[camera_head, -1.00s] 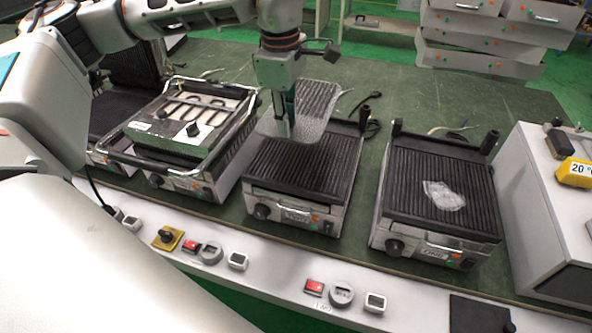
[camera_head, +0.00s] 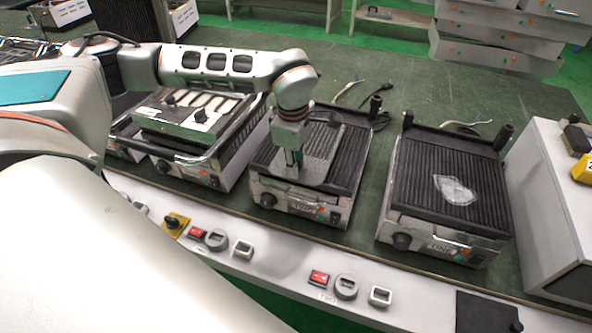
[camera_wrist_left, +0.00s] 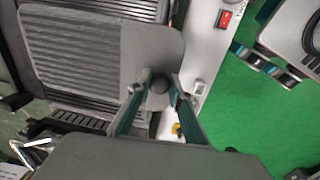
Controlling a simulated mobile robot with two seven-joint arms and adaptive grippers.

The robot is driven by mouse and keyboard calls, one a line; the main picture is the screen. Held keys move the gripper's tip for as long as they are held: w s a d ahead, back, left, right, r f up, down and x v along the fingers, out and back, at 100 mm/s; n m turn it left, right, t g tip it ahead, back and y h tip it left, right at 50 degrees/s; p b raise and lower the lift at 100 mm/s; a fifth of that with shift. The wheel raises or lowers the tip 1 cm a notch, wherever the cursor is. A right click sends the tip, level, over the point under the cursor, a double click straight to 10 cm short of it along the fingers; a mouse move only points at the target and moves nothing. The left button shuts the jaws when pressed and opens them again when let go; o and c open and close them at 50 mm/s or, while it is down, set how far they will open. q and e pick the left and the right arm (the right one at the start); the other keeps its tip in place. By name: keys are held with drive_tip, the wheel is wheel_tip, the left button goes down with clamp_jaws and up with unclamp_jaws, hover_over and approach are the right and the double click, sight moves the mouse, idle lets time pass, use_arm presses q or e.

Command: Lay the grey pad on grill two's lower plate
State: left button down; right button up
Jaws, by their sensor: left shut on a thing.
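The grey pad (camera_head: 322,150), flat with rounded corners and a ribbed part, is over grill two's black ribbed lower plate (camera_head: 351,160). Grill two (camera_head: 335,212) is the middle unit, with TWO on its front. My left gripper (camera_head: 294,167) is shut on the pad near its front edge, above the plate's front left part. In the left wrist view the fingertips (camera_wrist_left: 157,88) close on a small dark knob on the pad (camera_wrist_left: 80,55). The pad looks low and nearly level; I cannot tell whether it touches the plate. My right gripper is not in view.
Grill one (camera_head: 446,195), at the right, carries a pale translucent patch (camera_head: 454,190). A white box (camera_head: 550,210) stands at far right. A control ledge (camera_head: 270,262) with switches runs along the front.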

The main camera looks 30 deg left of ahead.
use_arm(q)
drive_tip(key=shift+f, duration=1.3)
drive_tip(key=c, duration=1.8)
unclamp_jaws()
drive_tip(key=shift+c, duration=0.2)
drive_tip(key=r, duration=0.8)
drive_tip(key=s+r, duration=0.1)
drive_tip(key=r, duration=0.3)
drive_tip(key=shift+s+d+r+p, duration=0.1)
drive_tip(key=shift+d+p, duration=0.05)
drive_tip(key=shift+p, duration=0.25)
